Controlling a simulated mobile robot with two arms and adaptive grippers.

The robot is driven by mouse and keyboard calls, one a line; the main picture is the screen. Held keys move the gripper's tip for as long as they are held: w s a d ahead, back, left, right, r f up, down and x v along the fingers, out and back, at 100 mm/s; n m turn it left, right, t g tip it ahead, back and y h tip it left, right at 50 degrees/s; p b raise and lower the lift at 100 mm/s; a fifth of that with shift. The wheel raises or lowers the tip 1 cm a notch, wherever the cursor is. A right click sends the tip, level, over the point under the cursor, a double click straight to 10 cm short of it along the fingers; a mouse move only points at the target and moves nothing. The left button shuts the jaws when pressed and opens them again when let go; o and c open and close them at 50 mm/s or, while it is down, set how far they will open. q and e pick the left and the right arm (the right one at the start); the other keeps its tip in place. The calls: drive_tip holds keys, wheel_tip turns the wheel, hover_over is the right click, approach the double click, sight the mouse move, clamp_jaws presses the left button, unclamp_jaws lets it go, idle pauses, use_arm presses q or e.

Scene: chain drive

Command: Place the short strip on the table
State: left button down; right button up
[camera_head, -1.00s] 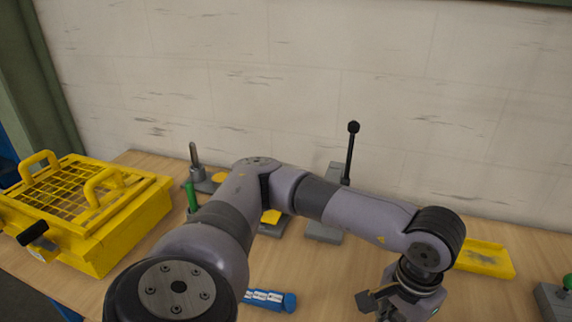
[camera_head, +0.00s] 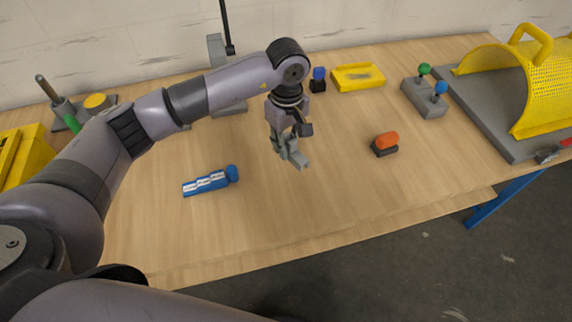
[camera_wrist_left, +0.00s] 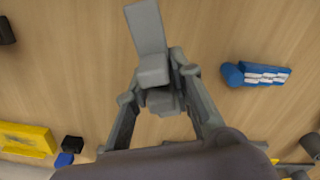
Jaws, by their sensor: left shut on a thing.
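My left gripper (camera_head: 288,143) is shut on a short grey strip (camera_head: 295,158), holding it over the middle of the table (camera_head: 330,205). In the left wrist view the strip (camera_wrist_left: 148,32) is a stepped grey piece that sticks out past the fingertips of the left gripper (camera_wrist_left: 160,95), with bare wood behind it. I cannot tell whether the strip touches the table. My right gripper is not in view.
A blue piece with white labels (camera_head: 207,183) lies left of the gripper. An orange-and-black object (camera_head: 384,144) stands to the right. The front of the table is clear.

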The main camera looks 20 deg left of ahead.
use_arm(q)
hover_over(287, 177)
wheel_tip(287, 177, down, 6)
drive_tip(key=shift+s+r+p, duration=0.1)
drive_tip(key=shift+r+p, duration=0.05)
drive_tip(key=shift+p, duration=0.25)
drive_tip(key=shift+f, duration=0.55)
wheel_tip(287, 177, down, 4)
drive_tip(key=shift+f+p, duration=0.1)
drive_tip(key=shift+p, duration=0.3)
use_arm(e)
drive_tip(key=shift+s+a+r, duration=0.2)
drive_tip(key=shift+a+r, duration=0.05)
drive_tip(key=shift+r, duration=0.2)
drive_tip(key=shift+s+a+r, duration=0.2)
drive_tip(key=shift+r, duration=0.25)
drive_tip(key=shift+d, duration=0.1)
use_arm(q)
drive_tip(key=shift+f, duration=0.15)
drive_tip(key=c, duration=1.4)
unclamp_jaws()
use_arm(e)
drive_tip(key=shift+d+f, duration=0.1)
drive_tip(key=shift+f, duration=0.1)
